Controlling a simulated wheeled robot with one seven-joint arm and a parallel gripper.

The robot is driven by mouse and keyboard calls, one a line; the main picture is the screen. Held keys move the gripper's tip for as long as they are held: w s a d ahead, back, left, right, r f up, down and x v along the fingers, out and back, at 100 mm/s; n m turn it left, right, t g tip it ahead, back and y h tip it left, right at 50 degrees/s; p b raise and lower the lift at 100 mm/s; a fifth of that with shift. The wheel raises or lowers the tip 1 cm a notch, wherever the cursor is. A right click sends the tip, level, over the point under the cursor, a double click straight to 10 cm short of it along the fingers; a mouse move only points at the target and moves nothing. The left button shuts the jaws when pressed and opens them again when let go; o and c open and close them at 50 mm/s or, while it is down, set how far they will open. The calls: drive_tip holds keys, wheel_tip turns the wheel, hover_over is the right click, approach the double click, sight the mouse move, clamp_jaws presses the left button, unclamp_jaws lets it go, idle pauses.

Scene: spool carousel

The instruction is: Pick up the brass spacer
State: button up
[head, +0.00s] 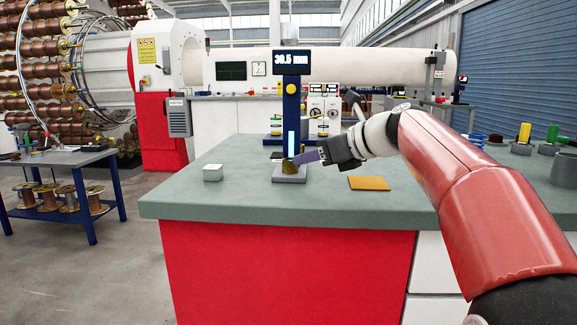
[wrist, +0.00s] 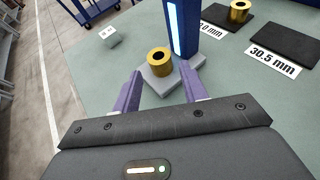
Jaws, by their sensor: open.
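A brass spacer (wrist: 160,64), a short ring with a dark hole, stands upright on the grey base plate (wrist: 158,82) of a blue gauge column. In the head view the spacer (head: 289,168) is partly hidden by my fingers. My gripper (wrist: 160,82) is open and empty, with its purple fingers pointing at the spacer, one toward each side. The spacer appears just beyond the fingertips; I cannot tell whether they touch it. In the head view my gripper (head: 296,159) reaches in from the right. A second brass spacer (wrist: 239,11) stands on a black mat.
The gauge column (head: 291,110) carries a display (head: 292,58) reading 30.5 mm. A black mat (wrist: 286,42) has a label (wrist: 272,63) reading 30.5 mm. A small white block (head: 213,173) and an orange pad (head: 369,183) lie on the grey-green bench, whose front left is clear.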

sight(289, 158)
drive_tip(key=x, duration=0.4)
drive_tip(key=shift+w+a+r, duration=0.1)
drive_tip(key=shift+a+r, duration=0.1)
drive_tip(key=shift+r, duration=0.1)
drive_tip(key=c, duration=0.9)
drive_tip(key=shift+r, duration=0.15)
